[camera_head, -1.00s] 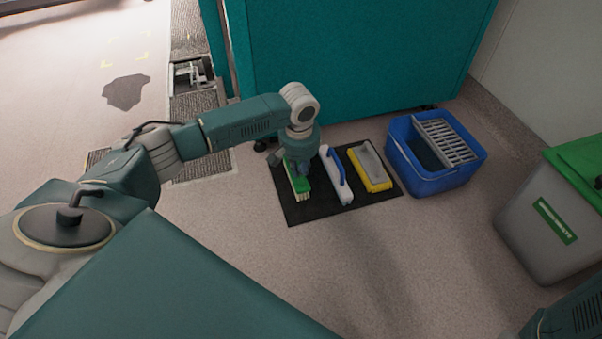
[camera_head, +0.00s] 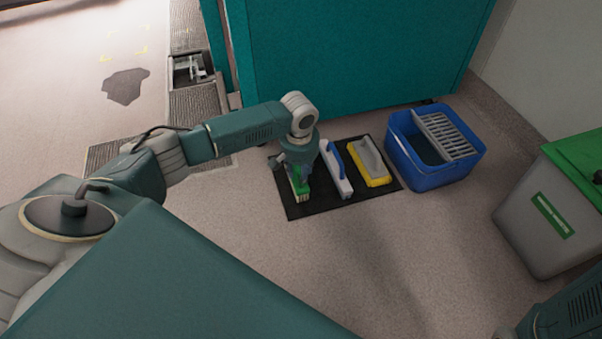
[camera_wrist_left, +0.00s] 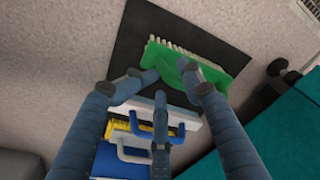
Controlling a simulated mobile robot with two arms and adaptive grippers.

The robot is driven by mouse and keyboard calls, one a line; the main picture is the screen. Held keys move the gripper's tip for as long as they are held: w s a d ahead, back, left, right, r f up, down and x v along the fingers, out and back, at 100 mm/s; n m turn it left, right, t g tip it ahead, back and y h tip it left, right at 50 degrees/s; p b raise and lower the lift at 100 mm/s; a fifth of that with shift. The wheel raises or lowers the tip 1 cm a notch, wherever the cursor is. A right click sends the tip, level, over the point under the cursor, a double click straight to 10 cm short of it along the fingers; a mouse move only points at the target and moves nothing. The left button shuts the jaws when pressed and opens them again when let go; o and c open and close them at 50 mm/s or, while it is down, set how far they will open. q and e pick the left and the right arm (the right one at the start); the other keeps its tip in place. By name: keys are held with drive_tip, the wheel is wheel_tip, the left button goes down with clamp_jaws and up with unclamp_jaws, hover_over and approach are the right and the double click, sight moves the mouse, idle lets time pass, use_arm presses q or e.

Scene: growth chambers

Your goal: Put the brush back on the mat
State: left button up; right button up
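The green brush (camera_head: 304,193) with pale bristles lies on the left part of the black mat (camera_head: 307,211); the wrist view shows the brush (camera_wrist_left: 226,64) and the mat (camera_wrist_left: 135,40) too. My left gripper (camera_head: 302,172) is directly above the brush, pointing down. In the left wrist view, the fingers of my left gripper (camera_wrist_left: 164,84) are spread, two fingertips by the green handle and the third apart from it. Whether a fingertip touches the handle is unclear. My right gripper is outside the frames; only part of the right arm shows at bottom right.
A white brush with a blue handle (camera_head: 338,174) and a yellow-and-grey scrubber (camera_head: 374,168) lie on the mat, right of the green brush. A blue bucket (camera_head: 430,179) stands right of the mat. A teal cabinet (camera_head: 350,60) stands behind. Floor in front is clear.

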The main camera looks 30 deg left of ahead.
use_arm(q)
wheel_tip(320, 180, up, 12)
drive_tip(key=s, duration=0.1)
drive_tip(key=shift+s+d, duration=0.15)
drive_tip(key=shift+d, duration=0.15)
idle(0.3)
